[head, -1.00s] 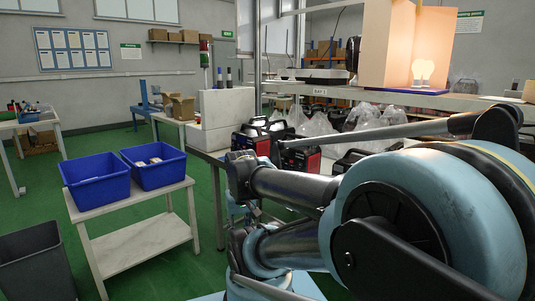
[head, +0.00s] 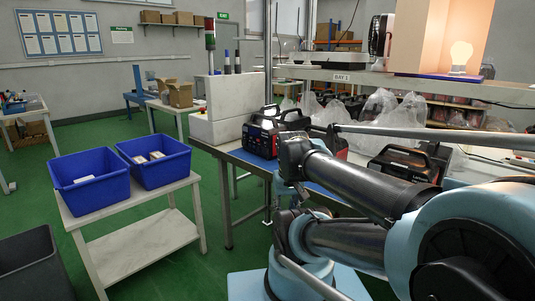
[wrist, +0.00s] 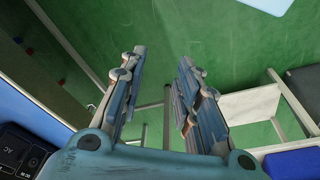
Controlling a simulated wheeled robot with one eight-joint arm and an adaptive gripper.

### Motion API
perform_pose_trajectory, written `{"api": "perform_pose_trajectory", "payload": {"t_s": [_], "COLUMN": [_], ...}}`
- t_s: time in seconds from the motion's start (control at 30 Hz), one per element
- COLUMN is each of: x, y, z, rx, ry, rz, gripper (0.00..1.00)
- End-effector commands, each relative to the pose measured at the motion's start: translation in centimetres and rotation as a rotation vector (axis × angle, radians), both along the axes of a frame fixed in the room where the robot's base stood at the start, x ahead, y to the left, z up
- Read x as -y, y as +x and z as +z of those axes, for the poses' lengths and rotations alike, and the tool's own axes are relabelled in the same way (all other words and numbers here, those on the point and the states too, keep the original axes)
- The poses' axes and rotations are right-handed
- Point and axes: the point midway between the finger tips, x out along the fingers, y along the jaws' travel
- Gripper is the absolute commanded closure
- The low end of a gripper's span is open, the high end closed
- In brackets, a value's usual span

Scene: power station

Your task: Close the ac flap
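A black device with "AC" lettering (wrist: 20,155) shows at the lower left edge of the wrist view, only in part. In the head view a black and red power station (head: 262,138) stands on the workbench, and a second one (head: 405,164) stands further right, partly behind my arm. I cannot make out the AC flap, or whether it is open. My gripper (wrist: 162,58) is open and empty in the wrist view, its two fingers apart over green floor. It is right of the lettered device and apart from it.
Two blue bins (head: 90,180) stand on a small white table (head: 140,238) at the left. A dark bin (head: 35,262) is at the lower left. Clear plastic bags (head: 375,108) lie behind the power stations. A shelf with a lit bulb (head: 460,56) is above. Green floor is free beyond the bins.

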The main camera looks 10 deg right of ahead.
Motion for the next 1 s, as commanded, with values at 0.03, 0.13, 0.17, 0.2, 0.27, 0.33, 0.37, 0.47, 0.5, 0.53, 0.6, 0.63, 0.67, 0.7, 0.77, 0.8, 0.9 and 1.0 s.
{"api": "perform_pose_trajectory", "payload": {"t_s": [0.03,0.13,0.17,0.2,0.27,0.33,0.37,0.47,0.5,0.53,0.6,0.63,0.67,0.7,0.77,0.8,0.9,1.0], "x": [0.0,0.2,0.4,0.4,0.4,0.4,0.4,0.4,0.4,0.4,0.4,0.4,0.4,0.4,0.5,0.5,0.5,0.6], "y": [0.5,2.0,2.5,3.3,4.6,6.3,7.1,9.6,10.7,11.5,13.4,14.3,15.1,16.2,18.0,19.2,22.1,25.2], "z": [0.7,2.6,3.4,4.4,6.1,8.0,8.8,11.2,12.1,12.8,14.3,14.9,15.5,16.3,17.4,18.0,19.6,20.9], "rx": [-0.002,-0.011,-0.015,-0.020,-0.030,-0.039,-0.044,-0.060,-0.065,-0.070,-0.080,-0.085,-0.089,-0.095,-0.103,-0.109,-0.124,-0.138], "ry": [0.001,0.005,0.005,0.007,0.010,0.014,0.015,0.019,0.022,0.022,0.025,0.026,0.027,0.028,0.030,0.032,0.034,0.036], "rz": [-0.005,-0.025,-0.033,-0.043,-0.060,-0.081,-0.089,-0.119,-0.131,-0.140,-0.161,-0.170,-0.178,-0.191,-0.208,-0.221,-0.250,-0.281], "gripper": [0.70,0.70,0.70,0.70,0.70,0.70,0.70,0.70,0.70,0.70,0.70,0.70,0.70,0.70,0.70,0.70,0.70,0.70]}}
